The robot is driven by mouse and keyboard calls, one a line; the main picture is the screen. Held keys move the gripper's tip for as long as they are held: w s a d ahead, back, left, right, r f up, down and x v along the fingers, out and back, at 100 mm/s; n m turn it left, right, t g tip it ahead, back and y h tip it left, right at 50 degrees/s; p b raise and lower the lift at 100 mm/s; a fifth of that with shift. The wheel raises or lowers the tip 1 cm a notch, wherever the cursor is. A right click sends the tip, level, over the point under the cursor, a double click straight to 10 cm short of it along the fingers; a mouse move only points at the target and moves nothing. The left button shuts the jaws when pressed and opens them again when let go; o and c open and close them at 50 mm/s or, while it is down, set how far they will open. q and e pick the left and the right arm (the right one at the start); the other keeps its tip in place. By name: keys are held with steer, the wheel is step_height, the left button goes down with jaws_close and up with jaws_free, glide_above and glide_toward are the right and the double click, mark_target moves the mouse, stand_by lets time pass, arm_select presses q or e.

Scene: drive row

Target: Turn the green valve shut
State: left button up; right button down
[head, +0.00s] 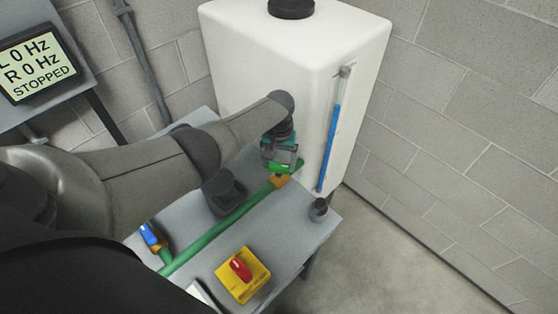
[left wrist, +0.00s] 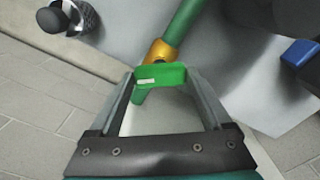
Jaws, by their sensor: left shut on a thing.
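The green valve handle (head: 278,168) sits on a brass valve body (head: 281,181) in the green pipe (head: 205,238), close to the white tank. My left gripper (head: 281,162) reaches down from above and is shut on this handle. In the left wrist view, the green handle (left wrist: 160,76) lies between the two fingers of my left gripper (left wrist: 162,84). There the brass body (left wrist: 161,53) shows just beyond it, and the green pipe (left wrist: 184,22) runs up and right at a slant to the handle. My right gripper is not in view.
The white tank (head: 270,50) with a blue level gauge (head: 330,145) stands behind the grey bench (head: 290,235). On the bench are a blue valve handle (head: 150,236), a yellow box (head: 243,282) with a red switch (head: 240,268) and a small dark cylinder (head: 318,210). A screen (head: 38,62) reads STOPPED.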

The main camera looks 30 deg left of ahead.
mark_target(279, 165)
arm_select(q)
steer(key=m, duration=0.3)
steer(key=shift+m, duration=2)
steer(key=o, duration=1.2)
steer(key=shift+c, duration=0.2)
step_height(279, 165, up, 6)
steer(key=p, duration=0.3)
step_height(279, 165, up, 9)
steer(key=p, duration=0.2)
steer(key=shift+r, duration=0.15)
